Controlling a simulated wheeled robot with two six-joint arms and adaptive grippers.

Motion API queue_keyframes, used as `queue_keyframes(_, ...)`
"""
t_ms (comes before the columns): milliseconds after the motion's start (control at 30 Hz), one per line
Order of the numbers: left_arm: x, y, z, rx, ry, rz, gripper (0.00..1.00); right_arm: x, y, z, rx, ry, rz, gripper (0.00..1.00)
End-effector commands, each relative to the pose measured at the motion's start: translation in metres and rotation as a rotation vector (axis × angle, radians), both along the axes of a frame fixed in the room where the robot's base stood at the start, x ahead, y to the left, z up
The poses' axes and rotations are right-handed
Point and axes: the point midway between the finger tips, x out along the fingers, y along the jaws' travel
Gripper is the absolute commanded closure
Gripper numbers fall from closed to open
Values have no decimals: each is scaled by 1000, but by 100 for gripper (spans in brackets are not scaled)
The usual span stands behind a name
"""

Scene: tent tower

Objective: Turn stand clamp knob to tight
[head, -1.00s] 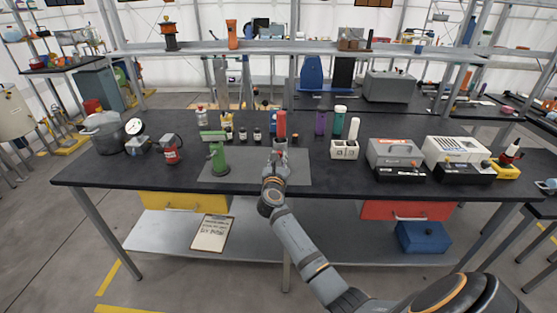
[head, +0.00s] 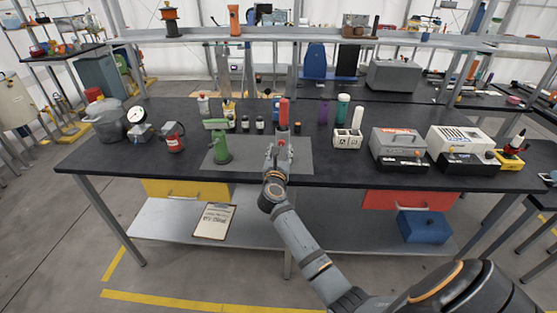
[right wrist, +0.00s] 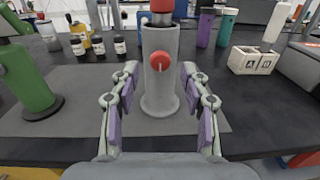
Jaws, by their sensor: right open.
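A grey cylindrical stand (right wrist: 161,88) rises from a round base on the grey mat (right wrist: 215,122). A red clamp knob (right wrist: 159,63) sticks out of its front, facing my right wrist camera. A red upright piece (head: 284,112) stands in the top of the stand. My right gripper (right wrist: 151,95) is open, its purple-padded fingers spread left and right in front of the stand, and nothing is between the pads. In the head view, my right gripper (head: 278,155) covers much of the stand. The knob's turn position cannot be read. My left gripper is not in view.
A green stand (head: 220,146) is left of the grey stand on the mat. Small dark bottles (right wrist: 98,47) are behind to the left. Purple (right wrist: 202,27) and teal (right wrist: 227,28) bottles and a white block holder (right wrist: 250,61) are behind to the right. The mat's front is clear.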

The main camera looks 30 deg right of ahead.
Motion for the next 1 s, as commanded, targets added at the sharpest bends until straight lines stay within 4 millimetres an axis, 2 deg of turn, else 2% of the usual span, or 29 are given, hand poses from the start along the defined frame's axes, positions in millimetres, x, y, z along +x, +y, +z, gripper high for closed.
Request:
queue_keyframes(200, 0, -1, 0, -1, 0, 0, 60, -43, 35, -2, 6, 1, 0, 54)
queue_keyframes(400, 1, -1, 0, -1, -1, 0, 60, -68, 55, -1, 3, 1, 0, 54)
queue_keyframes(567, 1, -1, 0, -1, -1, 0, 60, -73, 59, 0, 0, 0, -1, 54)
queue_keyframes(1000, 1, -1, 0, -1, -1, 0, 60, -73, 59, -1, -1, 2, 0, 54)
